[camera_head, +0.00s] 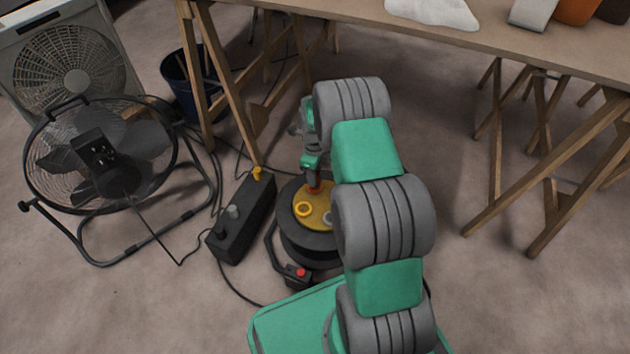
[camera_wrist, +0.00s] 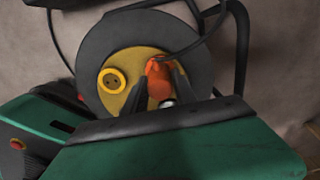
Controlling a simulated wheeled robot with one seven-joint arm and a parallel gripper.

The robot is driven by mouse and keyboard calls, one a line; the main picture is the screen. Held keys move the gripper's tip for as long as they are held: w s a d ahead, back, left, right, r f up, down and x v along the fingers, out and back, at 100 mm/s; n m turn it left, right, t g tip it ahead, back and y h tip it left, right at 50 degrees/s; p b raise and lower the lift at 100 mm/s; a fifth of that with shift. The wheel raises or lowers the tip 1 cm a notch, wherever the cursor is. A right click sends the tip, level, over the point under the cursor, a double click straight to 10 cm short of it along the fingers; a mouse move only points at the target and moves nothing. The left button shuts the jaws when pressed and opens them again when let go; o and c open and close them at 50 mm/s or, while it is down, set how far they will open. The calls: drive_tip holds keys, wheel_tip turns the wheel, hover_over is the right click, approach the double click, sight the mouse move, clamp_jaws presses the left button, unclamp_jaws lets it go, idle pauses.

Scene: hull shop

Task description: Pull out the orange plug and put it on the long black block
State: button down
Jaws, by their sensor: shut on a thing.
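The orange plug (camera_wrist: 158,82) is between the two dark fingers of my gripper (camera_wrist: 159,77) in the wrist view, with a dark cable at its top. In the head view the orange plug (camera_head: 313,188) is a small patch under my gripper (camera_head: 312,178), over the yellow face of the black cable reel (camera_head: 310,252). My gripper is shut on the plug. I cannot tell whether the plug is fully seated in the reel. The long black block (camera_head: 228,248) lies on the floor left of the reel. A yellow plug (camera_head: 257,173) and a grey plug (camera_head: 233,211) stand on it.
The reel face has an empty-looking yellow socket (camera_wrist: 111,80). A small box with a red button (camera_head: 300,273) sits before the reel. A round black fan (camera_head: 98,155) stands left, with cables on the floor. A trestle table (camera_head: 330,8) is behind.

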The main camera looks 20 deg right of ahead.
drive_tip(key=shift+r+p, duration=1.1)
drive_tip(key=shift+r, duration=0.55)
